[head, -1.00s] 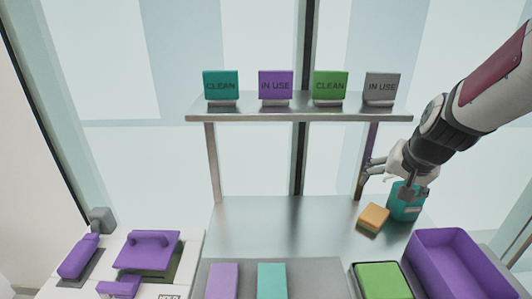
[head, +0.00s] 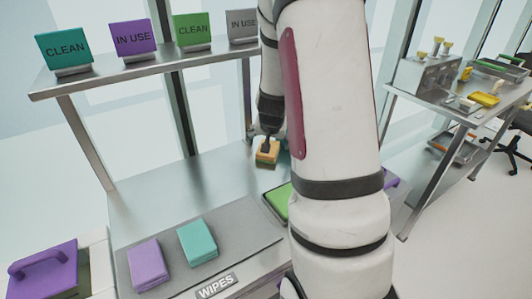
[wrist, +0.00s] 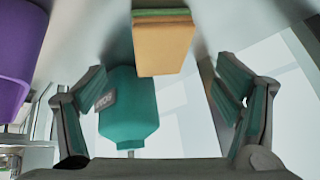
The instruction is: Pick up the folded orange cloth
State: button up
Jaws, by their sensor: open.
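The folded orange cloth (head: 267,158) is a small block on the steel bench in the head view, beneath my gripper (head: 269,142). In the wrist view the cloth (wrist: 163,48) shows at the top middle, beyond the fingertips and roughly centred in the gap, with a green strip along its far edge. My gripper (wrist: 170,92) is open and nothing is held between its fingers. A teal bottle (wrist: 127,112) stands close by the left finger in the wrist view. In the head view my arm hides the area right of the cloth.
Purple (head: 149,264) and teal (head: 197,242) folded cloths lie on the WIPES mat (head: 120,270). A green item (head: 277,202) in a tray is partly behind my arm. The sign shelf (head: 150,70) stands behind. A purple bin (wrist: 18,48) is at the wrist view's left.

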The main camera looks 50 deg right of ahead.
jog(key=shift+x, duration=3.35)
jog(key=shift+w+d+r, duration=0.1)
jog(key=shift+w, duration=0.05)
jog(key=c, duration=1.3)
jog(key=shift+r, duration=0.1)
jog(key=shift+r, duration=0.15)
notch_tip(320, 180, up, 11)
jog(key=shift+r, duration=0.1)
jog(key=s+a+b, duration=0.1)
jog(key=s, duration=0.5)
jog(key=s+a+b, duration=0.1)
jog(key=s+a, duration=0.1)
jog(key=s, duration=0.5)
jog(key=s+a+b, duration=0.2)
jog(key=s, duration=0.4)
jog(key=shift+s, duration=0.2)
jog(key=shift+c, duration=0.2)
